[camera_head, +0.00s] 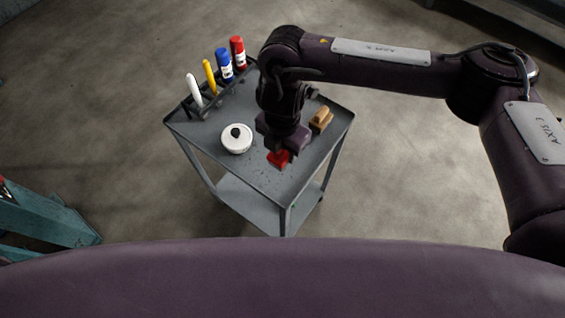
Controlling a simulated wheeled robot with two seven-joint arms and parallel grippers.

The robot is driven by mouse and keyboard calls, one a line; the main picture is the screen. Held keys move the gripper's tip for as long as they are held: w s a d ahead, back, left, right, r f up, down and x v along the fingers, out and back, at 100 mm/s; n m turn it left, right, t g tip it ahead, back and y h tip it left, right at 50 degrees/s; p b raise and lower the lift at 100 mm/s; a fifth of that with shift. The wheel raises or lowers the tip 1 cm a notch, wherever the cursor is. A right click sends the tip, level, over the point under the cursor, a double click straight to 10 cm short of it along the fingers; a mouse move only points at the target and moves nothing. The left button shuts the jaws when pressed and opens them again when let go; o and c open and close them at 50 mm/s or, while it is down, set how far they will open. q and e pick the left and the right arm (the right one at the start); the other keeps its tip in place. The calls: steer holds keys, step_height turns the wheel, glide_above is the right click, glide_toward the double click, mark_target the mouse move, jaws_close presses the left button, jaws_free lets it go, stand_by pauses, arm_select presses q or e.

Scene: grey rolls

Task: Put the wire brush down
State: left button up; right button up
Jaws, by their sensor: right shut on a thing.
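My right gripper (280,150) reaches down over the top of a grey cart (210,134), near its front. It is shut on a small red object (279,158), mostly hidden beneath the fingers. I cannot tell for sure whether this is the wire brush, or whether it touches the cart top. A tan, wooden-looking block (321,119) with a raised part lies on the cart just right of the gripper. My left gripper is not in view.
A white round pot with a black knob (236,139) stands left of the gripper. A rack at the back left holds a white (194,90), a yellow (209,77), a blue (224,65) and a red (238,52) item. The cart's front corner is clear.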

mark_target(282, 156)
step_height(282, 156, down, 4)
steer(key=shift+a+r+b, duration=0.1)
steer(key=shift+r+b, duration=0.15)
steer(key=shift+b, duration=0.05)
step_height(282, 156, down, 4)
steer(key=shift+r+b, duration=0.25)
steer(key=shift+b, duration=0.2)
steer(key=shift+f, duration=0.4)
steer(key=o, duration=1)
steer(key=shift+f, duration=0.1)
